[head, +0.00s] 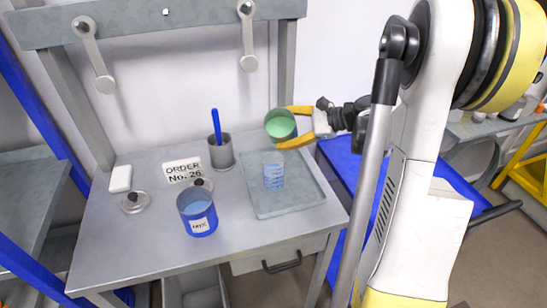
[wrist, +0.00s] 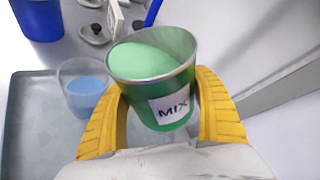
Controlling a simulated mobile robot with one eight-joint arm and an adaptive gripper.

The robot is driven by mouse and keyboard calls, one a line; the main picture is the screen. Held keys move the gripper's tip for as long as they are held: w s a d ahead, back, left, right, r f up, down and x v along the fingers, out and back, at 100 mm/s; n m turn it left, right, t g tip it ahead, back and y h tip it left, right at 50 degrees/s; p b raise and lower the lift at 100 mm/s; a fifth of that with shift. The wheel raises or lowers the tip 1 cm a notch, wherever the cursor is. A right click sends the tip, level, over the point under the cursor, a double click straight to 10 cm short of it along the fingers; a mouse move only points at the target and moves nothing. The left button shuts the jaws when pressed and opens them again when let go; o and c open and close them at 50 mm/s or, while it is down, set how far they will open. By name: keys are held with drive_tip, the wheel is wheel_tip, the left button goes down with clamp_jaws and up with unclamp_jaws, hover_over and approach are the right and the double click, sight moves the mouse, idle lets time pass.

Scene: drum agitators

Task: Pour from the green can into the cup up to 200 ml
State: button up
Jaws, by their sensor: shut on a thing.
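The green can (head: 281,125) with green contents is held between the yellow fingers of my gripper (head: 297,126), above the back right of the tray. In the wrist view, my gripper (wrist: 163,125) is shut around the green can (wrist: 178,112); its label reads MIX and the can looks near upright, slightly tilted. The clear cup (head: 273,171) stands on the grey tray (head: 305,197) with blue liquid in it. In the wrist view the cup (wrist: 84,87) is left of the can, apart from it. I cannot read the cup's level against its marks.
A blue can (head: 197,212) with blue contents stands left of the tray. The front of the table is clear.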

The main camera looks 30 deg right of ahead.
drive_tip(key=shift+a+r+p, duration=0.1)
drive_tip(key=shift+r+p, duration=0.35)
drive_tip(key=shift+r, duration=0.2)
drive_tip(key=shift+s+a+r+n+t+h+p, duration=0.15)
drive_tip(key=shift+r+n+t+h+p, duration=0.2)
drive_tip(key=shift+n, duration=0.25)
idle(2.1)
drive_tip(key=shift+m+g+y, duration=0.55)
drive_tip(key=shift+m+y, duration=0.1)
drive_tip(key=shift+m, duration=0.25)
drive_tip(key=f+b, duration=0.4)
drive_tip(key=w+d+f+b, duration=0.1)
drive_tip(key=f+b, duration=0.1)
drive_tip(key=f, duration=0.1)
drive_tip(key=shift+d, duration=0.1)
drive_tip(key=shift+w+d, duration=0.1)
drive_tip(key=shift+r+p, duration=0.2)
drive_tip(key=shift+p, duration=0.15)
drive_tip(key=shift+w+d+f+m+b, duration=0.15)
drive_tip(key=shift+d+f+m+b, duration=0.05)
drive_tip(key=shift+f+m+b, duration=0.25)
drive_tip(key=shift+w+d+r+m+g+y, duration=0.4)
drive_tip(key=shift+m+g+y, duration=0.2)
drive_tip(key=shift+m+y, duration=0.15)
drive_tip(key=shift+w+d+f+m+g+y+b, duration=0.3)
drive_tip(key=shift+f+m+y+b, duration=0.2)
drive_tip(key=shift+m, duration=0.2)
